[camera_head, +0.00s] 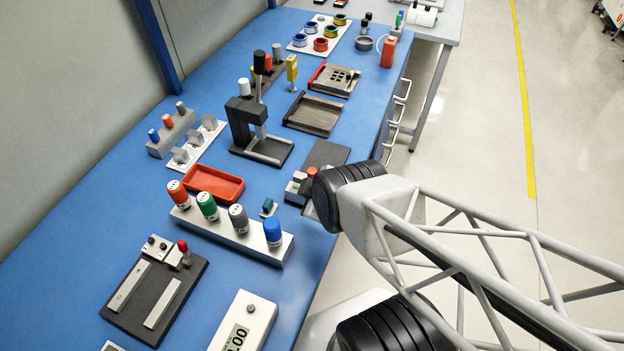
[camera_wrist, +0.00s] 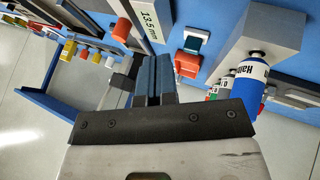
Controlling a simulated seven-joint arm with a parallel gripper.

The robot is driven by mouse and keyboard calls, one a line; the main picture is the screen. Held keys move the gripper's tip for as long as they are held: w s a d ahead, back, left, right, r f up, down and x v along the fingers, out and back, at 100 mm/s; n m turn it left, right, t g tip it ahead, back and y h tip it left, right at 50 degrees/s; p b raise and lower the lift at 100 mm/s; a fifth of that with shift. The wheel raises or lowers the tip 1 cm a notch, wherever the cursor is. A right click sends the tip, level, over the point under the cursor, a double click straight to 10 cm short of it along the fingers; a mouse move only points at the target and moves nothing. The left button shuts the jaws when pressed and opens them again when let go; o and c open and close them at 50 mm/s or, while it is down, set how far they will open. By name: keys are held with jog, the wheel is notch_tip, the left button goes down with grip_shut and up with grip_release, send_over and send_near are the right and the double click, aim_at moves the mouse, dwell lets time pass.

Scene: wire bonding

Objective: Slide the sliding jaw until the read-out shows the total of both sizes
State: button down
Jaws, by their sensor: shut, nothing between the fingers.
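A grey measuring device (camera_head: 297,187) with an orange-red knob (camera_head: 311,172) stands near the table's right edge, partly hidden behind my wrist in the head view. In the wrist view, a pale read-out (camera_wrist: 148,22) shows 13.5 mm, with an orange-red knob (camera_wrist: 122,29) beside it. My gripper (camera_wrist: 154,68) is shut and empty, its fingertips just short of the knob and read-out in the picture. I cannot tell whether they touch the device. The sliding jaw cannot be told apart clearly.
A rack (camera_head: 235,235) of coloured bottles stands close by, its blue bottle (camera_wrist: 250,85) near my gripper's right in the wrist view. A small teal part (camera_head: 268,208) lies between the rack and device. A red tray (camera_head: 213,183) and black press (camera_head: 250,130) stand beyond.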

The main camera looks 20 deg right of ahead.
aim_at(313, 177)
jog(key=x, duration=0.5)
jog(key=shift+w+f, duration=0.15)
jog(key=shift+w+d, duration=0.55)
jog(key=shift+w, duration=0.2)
jog(key=shift+w+d, duration=0.5)
jog(key=shift+w, duration=0.3)
jog(key=shift+w+d, duration=0.1)
jog(key=shift+w, duration=0.05)
jog(key=shift+w+d, duration=0.3)
jog(key=shift+w, duration=0.05)
jog(key=shift+s+a, duration=0.1)
jog(key=shift+s+a, duration=0.45)
jog(key=shift+s, duration=0.25)
jog(key=shift+s+a, duration=0.5)
jog(key=shift+s, duration=0.2)
jog(key=shift+s+r, duration=0.25)
jog(key=shift+r, duration=0.1)
jog(key=v, duration=0.9)
jog(key=shift+s+r, duration=0.2)
